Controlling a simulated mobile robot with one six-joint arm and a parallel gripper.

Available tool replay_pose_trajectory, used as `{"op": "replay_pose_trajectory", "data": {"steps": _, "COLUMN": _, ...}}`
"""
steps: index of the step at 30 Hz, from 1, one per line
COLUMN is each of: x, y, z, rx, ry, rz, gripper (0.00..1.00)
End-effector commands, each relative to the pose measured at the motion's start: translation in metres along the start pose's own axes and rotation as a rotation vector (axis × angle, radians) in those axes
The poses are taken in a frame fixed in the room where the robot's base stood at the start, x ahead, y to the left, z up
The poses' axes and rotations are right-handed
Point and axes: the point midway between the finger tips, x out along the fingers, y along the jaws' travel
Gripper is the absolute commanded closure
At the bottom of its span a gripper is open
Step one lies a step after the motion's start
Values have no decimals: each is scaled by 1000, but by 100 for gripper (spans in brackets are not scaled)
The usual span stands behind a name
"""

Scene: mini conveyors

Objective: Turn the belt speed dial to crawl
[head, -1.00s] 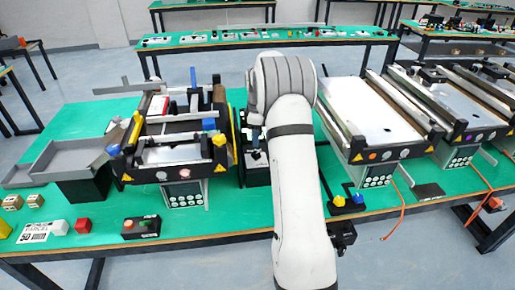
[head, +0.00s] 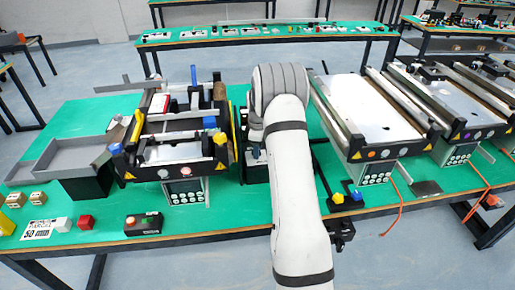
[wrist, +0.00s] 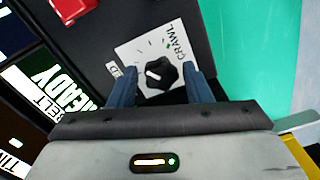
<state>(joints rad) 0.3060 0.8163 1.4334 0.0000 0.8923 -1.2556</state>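In the wrist view, the black speed dial (wrist: 162,74) sits on a white plate (wrist: 130,50) on a dark panel. A pale pointer mark shows on the dial. The word CRAWL is printed on the plate's upper right side, beside the dial. My gripper (wrist: 161,85) is open, with one blue finger on the left of the dial and one on the right. A gap shows between the dial and each finger. In the head view my arm hides the gripper and the dial. Part of a black unit (head: 255,165) shows beside my arm.
A display reading BELT READY (wrist: 50,90) and a red button (wrist: 72,8) are near the dial. In the head view a mini conveyor (head: 178,125) stands at left and another (head: 370,110) at right. Small blocks and a black box (head: 143,224) lie at the table's front left.

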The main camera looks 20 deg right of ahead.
Motion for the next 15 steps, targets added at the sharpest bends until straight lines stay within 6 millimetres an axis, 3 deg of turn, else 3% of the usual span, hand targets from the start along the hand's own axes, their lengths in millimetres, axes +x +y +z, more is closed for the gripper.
{"op": "replay_pose_trajectory", "data": {"steps": 12, "x": -1, "y": 0, "z": 0, "rx": 1, "ry": 0, "rz": 1, "gripper": 90}}
{"op": "replay_pose_trajectory", "data": {"steps": 15, "x": -1, "y": 0, "z": 0, "rx": 3, "ry": 1, "rz": 1, "gripper": 90}}
